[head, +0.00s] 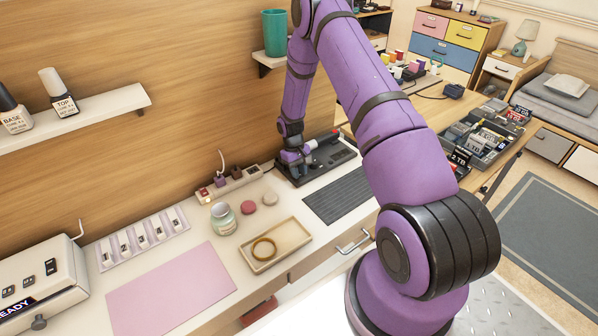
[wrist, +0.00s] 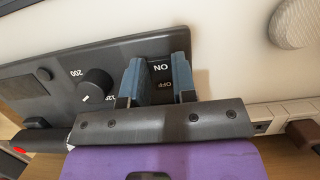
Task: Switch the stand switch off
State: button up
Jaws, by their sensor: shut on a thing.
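The stand switch (wrist: 161,82) lies on that panel with ON and OFF lettering, seen upside down, between my blue fingers. My gripper (wrist: 158,82) has one finger on each side of the switch and is shut on it. In the head view my gripper (head: 294,164) is low over the near-left part of the stand. The switch's exact tilt cannot be told.
A power strip (head: 228,183) with plugs lies left of the stand. The wall (head: 190,110) is close behind.

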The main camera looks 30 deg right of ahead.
jog(key=o, duration=0.9)
jog(key=shift+r, duration=0.25)
jog(key=r, duration=0.1)
jog(key=s+r, duration=0.1)
jog(key=r, duration=0.1)
jog(key=shift+a+r, duration=0.1)
jog(key=shift+a, duration=0.05)
jog(key=s+a, duration=0.1)
jog(key=s, duration=0.3)
jog(key=s+a+r, duration=0.1)
jog(key=s, duration=0.4)
jog(key=s+a, duration=0.2)
jog(key=s, duration=0.3)
jog(key=shift+s+a+r, duration=0.1)
jog(key=shift+s+r, duration=0.05)
jog(key=shift+s, duration=0.05)
